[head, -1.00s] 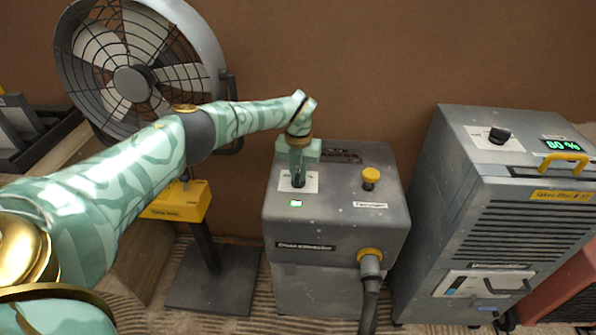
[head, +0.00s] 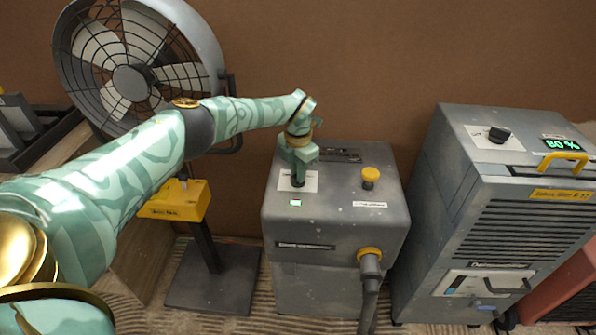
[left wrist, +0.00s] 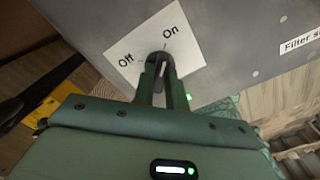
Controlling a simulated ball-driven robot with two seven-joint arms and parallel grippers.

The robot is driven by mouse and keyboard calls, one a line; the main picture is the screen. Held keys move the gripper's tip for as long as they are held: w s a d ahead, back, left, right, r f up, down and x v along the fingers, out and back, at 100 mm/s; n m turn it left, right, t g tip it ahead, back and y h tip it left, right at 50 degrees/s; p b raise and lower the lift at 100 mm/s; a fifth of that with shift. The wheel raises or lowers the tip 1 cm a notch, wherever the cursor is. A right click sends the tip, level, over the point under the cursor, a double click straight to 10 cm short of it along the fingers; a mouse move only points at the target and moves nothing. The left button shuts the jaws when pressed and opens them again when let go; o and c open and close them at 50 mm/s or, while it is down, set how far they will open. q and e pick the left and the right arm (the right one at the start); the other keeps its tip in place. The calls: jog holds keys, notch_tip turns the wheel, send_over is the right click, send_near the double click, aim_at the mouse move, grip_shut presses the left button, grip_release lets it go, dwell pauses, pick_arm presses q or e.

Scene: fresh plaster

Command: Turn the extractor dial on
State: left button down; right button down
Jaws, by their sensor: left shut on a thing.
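The extractor is a grey box (head: 335,215) in the middle of the head view. Its small black dial (left wrist: 160,62) sits on a white plate (left wrist: 136,40) marked Off and On, on the box's top. My left gripper (left wrist: 163,82) points down at the dial and is shut on it. The dial is partly hidden between the fingers, and its exact setting is hard to read. A small green light (left wrist: 190,97) is lit beside the plate; it also shows in the head view (head: 296,203). My right gripper is not in view.
A yellow knob (head: 370,176) stands on the same top, and a hose with a yellow collar (head: 369,254) leaves the front. A large fan (head: 135,75) and a yellow box on a stand (head: 177,202) are left.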

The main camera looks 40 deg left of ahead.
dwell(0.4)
pick_arm(q)
jog(key=c, duration=1.4)
grip_release()
jog(key=shift+c, duration=0.2)
